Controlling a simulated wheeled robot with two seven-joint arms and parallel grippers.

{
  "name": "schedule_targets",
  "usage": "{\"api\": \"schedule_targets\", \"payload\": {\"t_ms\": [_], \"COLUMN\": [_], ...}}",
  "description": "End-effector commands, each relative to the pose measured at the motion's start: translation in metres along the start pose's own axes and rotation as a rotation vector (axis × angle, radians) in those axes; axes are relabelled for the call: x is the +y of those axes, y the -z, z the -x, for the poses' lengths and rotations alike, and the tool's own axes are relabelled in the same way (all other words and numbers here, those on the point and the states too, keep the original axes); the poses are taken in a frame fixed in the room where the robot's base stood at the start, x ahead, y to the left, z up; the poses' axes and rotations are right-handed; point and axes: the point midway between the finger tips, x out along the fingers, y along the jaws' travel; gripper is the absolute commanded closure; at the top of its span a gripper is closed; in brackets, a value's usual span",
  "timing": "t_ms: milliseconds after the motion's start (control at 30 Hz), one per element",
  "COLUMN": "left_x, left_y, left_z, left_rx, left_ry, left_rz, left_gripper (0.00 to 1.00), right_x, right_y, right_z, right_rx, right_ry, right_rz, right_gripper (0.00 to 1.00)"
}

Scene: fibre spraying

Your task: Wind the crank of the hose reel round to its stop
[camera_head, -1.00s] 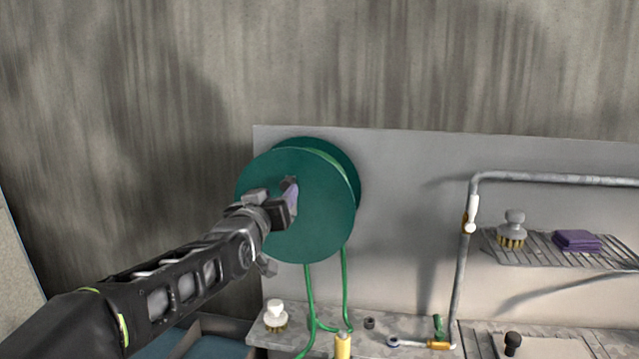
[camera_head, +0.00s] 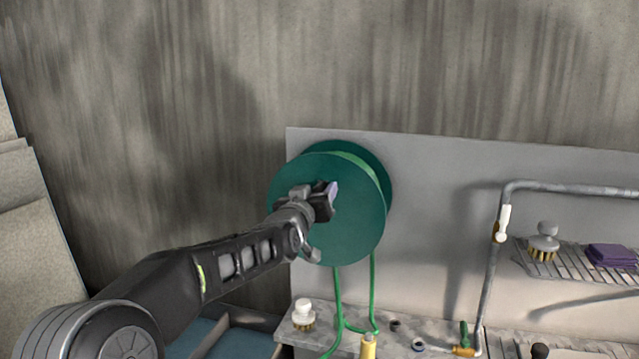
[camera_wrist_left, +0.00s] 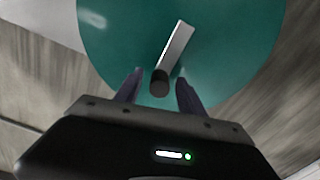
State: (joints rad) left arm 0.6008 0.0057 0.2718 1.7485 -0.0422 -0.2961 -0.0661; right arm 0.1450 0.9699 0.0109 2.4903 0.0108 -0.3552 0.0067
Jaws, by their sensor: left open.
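The hose reel (camera_head: 352,225) is a dark green disc with green hose, mounted on a pale wall panel. Its crank shows in the left wrist view as a pale flat arm (camera_wrist_left: 178,45) on the reel face, with a dark round handle (camera_wrist_left: 159,83) at its end. My left gripper (camera_head: 332,190) is in front of the reel and hides the crank in the head view. In the left wrist view the left gripper (camera_wrist_left: 158,88) is open, one finger on each side of the handle. I cannot tell whether either finger touches it. My right gripper is not in view.
Green hose (camera_head: 372,290) hangs below the reel to the counter. A white-topped brush (camera_head: 304,314) and a yellow bottle (camera_head: 368,346) stand there. At right are a grey pipe (camera_head: 490,270) and a wire shelf (camera_head: 560,262) with a brush (camera_head: 544,241) and purple cloth (camera_head: 611,255).

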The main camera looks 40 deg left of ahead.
Motion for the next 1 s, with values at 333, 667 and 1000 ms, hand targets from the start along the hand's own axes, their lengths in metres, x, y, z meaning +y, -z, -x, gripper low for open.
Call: {"api": "schedule_targets", "payload": {"t_ms": [333, 667, 1000], "left_x": [-0.0001, -0.0001, 0.0001], "left_y": [-0.0007, -0.0005, -0.0005], "left_z": [-0.0085, -0.0083, -0.0083], "left_rx": [0.001, 0.0, 0.0], "left_ry": [0.0, 0.0, 0.0], "left_rz": [0.0, 0.0, 0.0], "left_gripper": [0.53, 0.76, 1.0], "right_x": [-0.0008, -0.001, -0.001], "right_y": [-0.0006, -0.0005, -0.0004], "right_z": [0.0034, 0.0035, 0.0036], "right_rx": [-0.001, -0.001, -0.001], "right_ry": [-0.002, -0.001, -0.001], "right_rz": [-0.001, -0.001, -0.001], "right_gripper": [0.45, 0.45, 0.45]}}
